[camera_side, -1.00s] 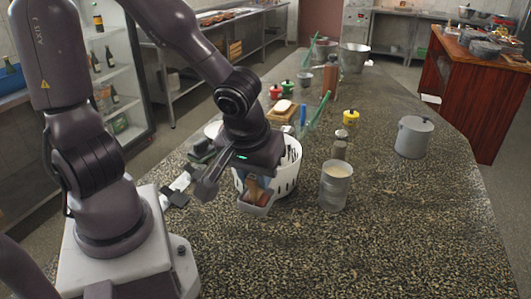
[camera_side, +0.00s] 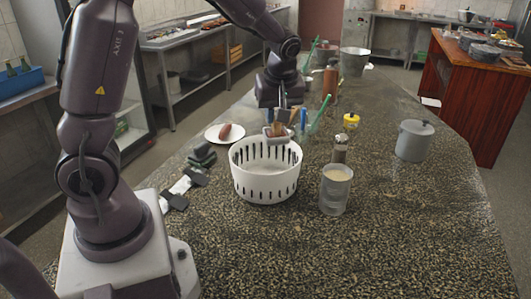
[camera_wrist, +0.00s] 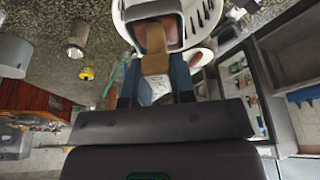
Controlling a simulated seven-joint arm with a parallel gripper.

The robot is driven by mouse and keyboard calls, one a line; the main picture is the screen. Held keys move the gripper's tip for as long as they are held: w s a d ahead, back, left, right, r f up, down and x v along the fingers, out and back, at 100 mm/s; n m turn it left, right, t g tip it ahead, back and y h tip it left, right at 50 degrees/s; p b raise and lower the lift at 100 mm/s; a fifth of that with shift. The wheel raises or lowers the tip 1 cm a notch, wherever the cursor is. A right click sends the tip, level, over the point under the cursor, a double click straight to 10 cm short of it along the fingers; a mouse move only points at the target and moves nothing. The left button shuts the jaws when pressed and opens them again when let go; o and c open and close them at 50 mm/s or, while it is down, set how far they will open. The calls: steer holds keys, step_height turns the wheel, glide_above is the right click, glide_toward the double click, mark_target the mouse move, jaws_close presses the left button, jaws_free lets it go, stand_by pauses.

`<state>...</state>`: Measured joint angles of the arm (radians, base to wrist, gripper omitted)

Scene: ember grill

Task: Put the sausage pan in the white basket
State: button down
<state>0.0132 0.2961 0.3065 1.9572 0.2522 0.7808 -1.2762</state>
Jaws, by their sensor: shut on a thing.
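The white basket (camera_side: 265,185) stands upright on the stone counter, with slotted sides and a bare inside in the side view. It also shows at the top of the wrist view (camera_wrist: 205,22). My gripper (camera_side: 281,103) is beyond the basket's far rim, shut on the brown handle of a small grey pan (camera_side: 270,132). In the wrist view my gripper (camera_wrist: 156,82) has its fingers on both sides of that handle, and the pan (camera_wrist: 171,12) with something brown in it overlaps the basket. I cannot tell whether the pan touches the rim.
A white plate (camera_side: 211,133) with a sausage (camera_side: 225,131) lies left of the basket. A metal can (camera_side: 336,190) and a shaker (camera_side: 340,150) stand right of it. A lidded grey pot (camera_side: 414,141) is farther right. The front counter is clear.

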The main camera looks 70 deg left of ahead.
steer(key=a+f+n, duration=0.2)
steer(key=a, duration=0.6)
steer(key=shift+g, duration=0.3)
steer(key=shift+w+f, duration=0.2)
steer(key=shift+f, duration=4.05)
steer(key=shift+w+f, duration=0.15)
steer(key=shift+f, duration=4.1)
steer(key=shift+f, duration=0.15)
steer(key=c, duration=1)
jaws_free()
steer(key=shift+o, duration=0.2)
